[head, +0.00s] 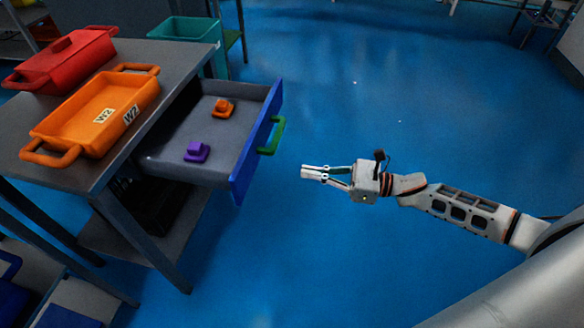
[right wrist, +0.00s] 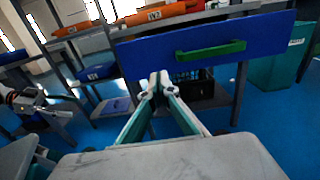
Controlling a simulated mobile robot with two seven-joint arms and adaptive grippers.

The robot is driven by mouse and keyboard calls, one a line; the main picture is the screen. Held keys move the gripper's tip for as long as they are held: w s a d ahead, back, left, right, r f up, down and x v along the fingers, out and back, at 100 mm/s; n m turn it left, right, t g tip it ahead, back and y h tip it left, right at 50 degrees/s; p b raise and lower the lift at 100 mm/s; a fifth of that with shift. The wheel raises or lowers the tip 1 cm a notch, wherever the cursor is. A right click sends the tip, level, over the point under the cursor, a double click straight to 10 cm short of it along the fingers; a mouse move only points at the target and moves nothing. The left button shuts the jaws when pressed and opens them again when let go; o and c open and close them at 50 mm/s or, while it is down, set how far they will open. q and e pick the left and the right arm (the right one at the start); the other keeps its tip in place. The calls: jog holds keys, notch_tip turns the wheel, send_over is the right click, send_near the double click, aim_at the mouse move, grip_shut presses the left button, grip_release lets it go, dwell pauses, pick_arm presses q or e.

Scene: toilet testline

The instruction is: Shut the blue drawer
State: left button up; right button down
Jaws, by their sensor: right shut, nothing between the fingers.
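The drawer with the blue front (head: 257,140) is pulled well out of the grey table, and its front also shows in the right wrist view (right wrist: 150,57). Its green handle (head: 272,136) faces right, towards my right gripper (head: 304,172). That gripper is shut and empty, to the right of the drawer front with a gap between them. In the right wrist view its closed fingertips (right wrist: 159,80) point at the lower part of the blue front, below the green handle (right wrist: 210,50). A gripper, seemingly my left one (right wrist: 38,103), shows small at the left edge there.
A purple block (head: 197,151) and an orange block (head: 223,107) lie inside the drawer. An orange tray (head: 85,125) and a red bin (head: 65,60) stand on the table. A teal bin (head: 185,28) stands behind. Blue floor right of the drawer is clear.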

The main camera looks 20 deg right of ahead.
aim_at(252, 162)
jog(key=x, duration=1.2)
jog(key=shift+w+a+r, duration=0.1)
jog(key=shift+w, duration=0.05)
jog(key=shift+w+a, duration=0.1)
jog(key=shift+a, duration=0.1)
